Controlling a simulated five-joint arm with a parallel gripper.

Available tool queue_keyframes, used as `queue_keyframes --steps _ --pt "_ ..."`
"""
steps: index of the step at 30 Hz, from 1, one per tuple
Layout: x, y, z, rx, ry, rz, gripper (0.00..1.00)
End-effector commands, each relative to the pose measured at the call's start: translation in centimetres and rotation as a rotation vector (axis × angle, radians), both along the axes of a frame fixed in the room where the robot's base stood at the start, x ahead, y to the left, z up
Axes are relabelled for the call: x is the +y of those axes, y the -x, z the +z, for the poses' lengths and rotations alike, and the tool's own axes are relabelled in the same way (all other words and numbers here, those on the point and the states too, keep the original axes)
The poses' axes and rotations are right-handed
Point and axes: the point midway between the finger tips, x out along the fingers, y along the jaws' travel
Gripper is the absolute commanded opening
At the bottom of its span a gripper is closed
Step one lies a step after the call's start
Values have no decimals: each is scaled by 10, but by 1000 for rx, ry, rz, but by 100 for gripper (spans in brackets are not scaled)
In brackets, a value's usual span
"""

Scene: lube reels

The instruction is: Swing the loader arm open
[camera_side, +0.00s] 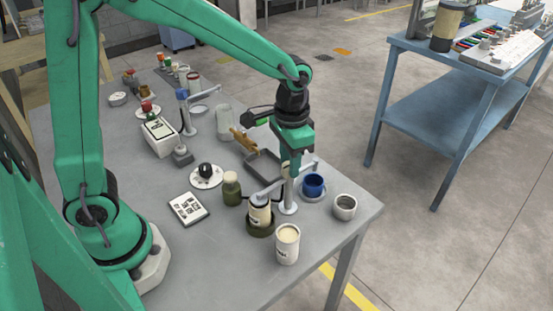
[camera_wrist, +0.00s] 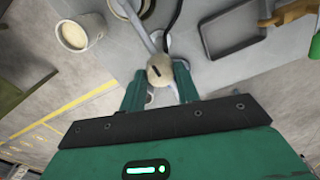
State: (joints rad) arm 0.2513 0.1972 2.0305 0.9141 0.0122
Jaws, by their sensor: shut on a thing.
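The loader arm (camera_side: 268,191) is a pale grey bar on a post with a round white foot (camera_side: 288,209). In the side view one end of the bar reaches over a cream reel (camera_side: 261,213) on a dark green base. In the wrist view the loader arm (camera_wrist: 139,24) runs down to a cream knob (camera_wrist: 160,72). My gripper (camera_side: 289,174) points down at the loader arm. In the wrist view my gripper (camera_wrist: 160,90) has its two green fingers on either side of the knob, shut on it. The fingertips' contact is partly hidden.
A cream-filled can (camera_side: 287,243), a blue mug (camera_side: 313,185) and a grey cup (camera_side: 345,207) stand close by near the table's corner. A dark tray (camera_side: 264,166) lies behind. A dark green jar (camera_side: 231,188) stands to the left. Bare tabletop (camera_side: 225,255) lies front left.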

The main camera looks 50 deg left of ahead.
Motion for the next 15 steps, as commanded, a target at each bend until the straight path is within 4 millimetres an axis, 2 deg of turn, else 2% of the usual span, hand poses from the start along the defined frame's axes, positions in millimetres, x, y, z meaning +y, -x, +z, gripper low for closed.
queue_keyframes --steps 8,15 --pt "0 0 0 -1 0 -51 0" --pt "0 0 1 -1 0 -181 0"
